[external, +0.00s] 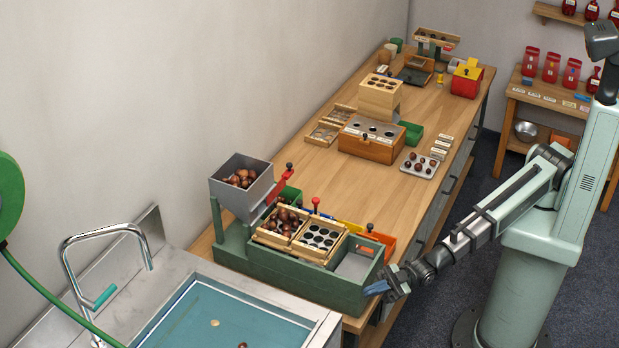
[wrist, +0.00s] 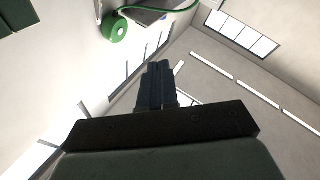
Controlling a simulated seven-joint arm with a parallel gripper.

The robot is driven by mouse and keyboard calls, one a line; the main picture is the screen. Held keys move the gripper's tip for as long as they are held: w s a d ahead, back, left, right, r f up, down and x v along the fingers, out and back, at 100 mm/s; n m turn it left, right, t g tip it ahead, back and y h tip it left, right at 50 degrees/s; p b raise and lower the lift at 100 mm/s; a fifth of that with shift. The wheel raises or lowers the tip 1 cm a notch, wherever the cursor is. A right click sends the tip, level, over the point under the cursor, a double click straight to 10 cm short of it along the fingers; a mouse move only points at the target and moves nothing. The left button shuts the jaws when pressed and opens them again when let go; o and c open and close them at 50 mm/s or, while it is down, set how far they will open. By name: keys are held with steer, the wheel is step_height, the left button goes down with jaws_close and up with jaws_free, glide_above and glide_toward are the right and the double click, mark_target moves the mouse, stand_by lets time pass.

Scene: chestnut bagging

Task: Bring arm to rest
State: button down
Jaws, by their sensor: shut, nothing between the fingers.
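My gripper (external: 377,289) is at the end of my arm, which reaches in from the right. It is just beside the front right corner of the green sorting stand (external: 300,283), with its fingers close to the stand's wall; I cannot tell whether they touch. In the wrist view my gripper (wrist: 158,68) is shut, its fingers together with nothing between them. The wrist camera faces the far walls and ceiling, so no work surface shows there.
A grey hopper of chestnuts (external: 241,184) and wooden trays (external: 318,240) sit on the stand. A sink (external: 190,287) is at the front left. The wooden bench (external: 330,184) extends back with boxes. Open floor (external: 470,262) lies between bench and my base.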

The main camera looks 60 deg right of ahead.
steer(key=s+a+f+m+g+h, duration=0.1)
steer(key=s+f+m+g+h, duration=0.15)
steer(key=f, duration=1.15)
steer(key=s+f+m+g+h, duration=0.1)
steer(key=s+f+m+h, duration=0.2)
steer(key=f, duration=1)
steer(key=d+f+m+g+h, duration=0.1)
steer(key=d+f+m+h, duration=0.15)
steer(key=d+f, duration=0.45)
steer(key=d+f+m+g+h, duration=0.1)
steer(key=d+f+m+h, duration=0.2)
steer(key=f, duration=0.6)
steer(key=w+d+f+m+g+h, duration=0.15)
steer(key=d+f, duration=0.25)
steer(key=d, duration=0.9)
steer(key=d+f+m+h, duration=0.2)
steer(key=d+f+h, duration=0.1)
steer(key=d, duration=1)
steer(key=w+d+f+m+h, duration=0.1)
steer(key=d+f+m+h, duration=0.2)
steer(key=d, duration=1)
steer(key=s+d+r+g, duration=0.1)
steer(key=s+d+g, duration=0.3)
steer(key=s+d, duration=0.3)
steer(key=s+d+r+g, duration=0.2)
steer(key=s+d+g, duration=0.3)
steer(key=d, duration=1)
steer(key=shift+s+h, duration=0.45)
steer(key=shift+s, duration=0.5)
